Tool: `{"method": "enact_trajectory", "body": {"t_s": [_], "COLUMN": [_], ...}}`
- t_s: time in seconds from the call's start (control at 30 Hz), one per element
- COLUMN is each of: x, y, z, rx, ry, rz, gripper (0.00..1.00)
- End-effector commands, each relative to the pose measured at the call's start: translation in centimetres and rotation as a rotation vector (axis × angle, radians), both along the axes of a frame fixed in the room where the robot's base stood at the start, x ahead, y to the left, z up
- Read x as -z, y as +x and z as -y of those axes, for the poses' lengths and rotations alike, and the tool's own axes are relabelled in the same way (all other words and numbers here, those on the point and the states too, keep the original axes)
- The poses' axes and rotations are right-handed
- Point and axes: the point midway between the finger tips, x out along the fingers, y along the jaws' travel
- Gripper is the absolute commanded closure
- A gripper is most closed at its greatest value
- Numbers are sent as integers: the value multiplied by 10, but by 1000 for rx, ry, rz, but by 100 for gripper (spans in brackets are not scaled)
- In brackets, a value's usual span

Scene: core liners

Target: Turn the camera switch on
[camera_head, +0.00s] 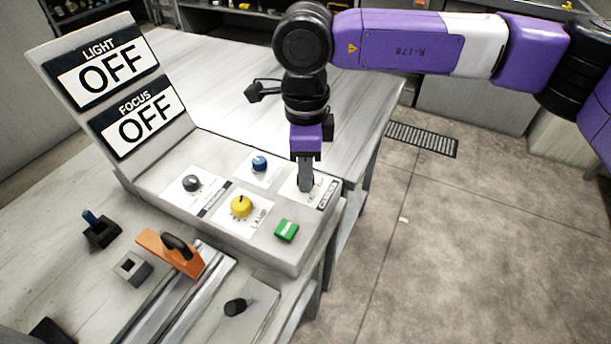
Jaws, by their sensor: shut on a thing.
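The control panel (270,243) is a light grey box on the table, with several knobs and switches on white plates. My gripper (306,187) points straight down at the plate at the panel's right end. Its fingers are shut on the camera switch there, which they almost wholly hide. The plate's dark label (327,194) is too small to read surely. I cannot tell which way the switch is set.
Signs behind read LIGHT OFF (101,66) and FOCUS OFF (138,117). An orange-handled tool (168,252) stands in front.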

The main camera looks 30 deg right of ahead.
Motion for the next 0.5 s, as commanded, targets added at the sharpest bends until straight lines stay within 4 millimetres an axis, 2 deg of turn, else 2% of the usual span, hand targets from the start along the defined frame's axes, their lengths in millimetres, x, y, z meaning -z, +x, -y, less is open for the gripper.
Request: {"method": "enact_trajectory", "body": {"t_s": [0.5], "x": [2], "y": [0], "z": [0], "rx": [469], "ry": [-1], "rz": [2], "gripper": [100]}}
